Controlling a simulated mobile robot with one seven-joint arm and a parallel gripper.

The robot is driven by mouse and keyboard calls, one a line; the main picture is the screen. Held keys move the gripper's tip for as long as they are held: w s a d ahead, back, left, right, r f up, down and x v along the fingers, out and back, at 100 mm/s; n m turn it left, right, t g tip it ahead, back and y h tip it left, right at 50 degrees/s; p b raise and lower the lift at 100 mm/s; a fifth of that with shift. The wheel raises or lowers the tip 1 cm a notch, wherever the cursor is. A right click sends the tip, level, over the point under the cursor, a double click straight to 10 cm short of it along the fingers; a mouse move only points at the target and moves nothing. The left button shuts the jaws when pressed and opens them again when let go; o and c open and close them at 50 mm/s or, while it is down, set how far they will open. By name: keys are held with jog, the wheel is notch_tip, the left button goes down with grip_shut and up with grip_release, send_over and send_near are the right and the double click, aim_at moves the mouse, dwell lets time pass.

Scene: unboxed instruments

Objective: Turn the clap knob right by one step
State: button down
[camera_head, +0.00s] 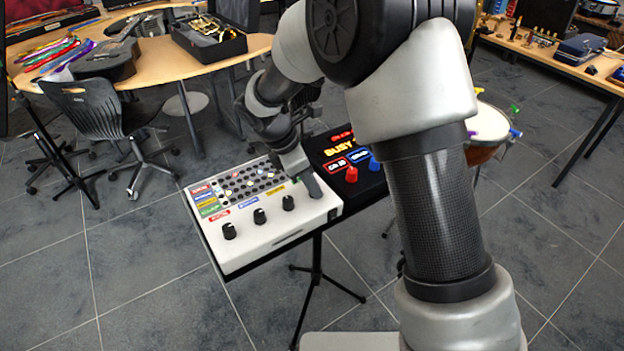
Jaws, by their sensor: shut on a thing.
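A white drum machine (275,238) with a button grid and coloured labels sits on a dark stand.
My arm hides part of the right side. A chair (100,112) and curved table stand behind left.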

jog(key=shift+w+m+g+p, duration=0.1)
jog(key=shift+m+g+p, duration=0.6)
jog(key=shift+m, duration=0.8)
jog(key=c, duration=1.6)
grip_release()
jog(key=shift+o, duration=0.2)
jog(key=p+v, duration=0.2)
jog(key=v, duration=1.5)
jog(key=shift+a+r, duration=0.15)
jog(key=shift+r, duration=0.05)
